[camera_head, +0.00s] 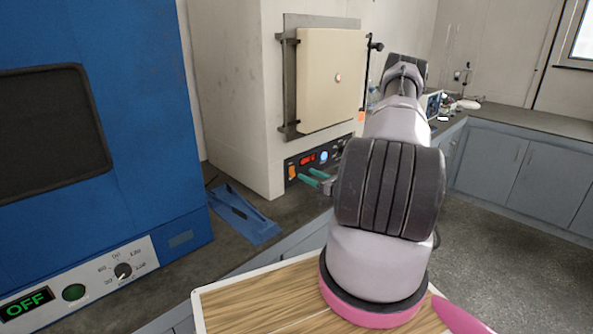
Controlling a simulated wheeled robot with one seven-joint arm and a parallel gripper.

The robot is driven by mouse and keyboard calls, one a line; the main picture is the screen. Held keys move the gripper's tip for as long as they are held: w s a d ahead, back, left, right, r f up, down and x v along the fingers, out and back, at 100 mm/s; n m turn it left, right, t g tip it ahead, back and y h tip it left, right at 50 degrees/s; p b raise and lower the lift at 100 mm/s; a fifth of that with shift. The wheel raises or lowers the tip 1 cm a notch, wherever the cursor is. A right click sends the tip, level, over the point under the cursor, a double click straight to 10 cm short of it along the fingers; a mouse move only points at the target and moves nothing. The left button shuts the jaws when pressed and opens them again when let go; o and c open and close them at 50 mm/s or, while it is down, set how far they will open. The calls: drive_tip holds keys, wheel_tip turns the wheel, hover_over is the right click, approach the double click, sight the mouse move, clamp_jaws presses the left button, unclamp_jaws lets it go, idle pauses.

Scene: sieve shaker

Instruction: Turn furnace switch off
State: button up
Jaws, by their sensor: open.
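The furnace (235,85) is a large off-white box with a closed beige door (330,80), standing on the dark counter. Its black control panel (316,160) is below the door. An orange switch (292,172) sits at the panel's left end, beside a lit red display (307,159) and a round blue-white control (324,157). My gripper (314,178), with teal fingertips, is open and empty just in front of the panel, to the right of and slightly below the orange switch. Contact with the switch cannot be told. My arm hides the panel's right end.
A blue tray-like object (243,215) lies on the counter before the furnace. Grey cabinets (520,165) line the right, with open floor in front.

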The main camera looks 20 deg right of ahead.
sight(292, 167)
drive_tip(key=x, duration=0.7)
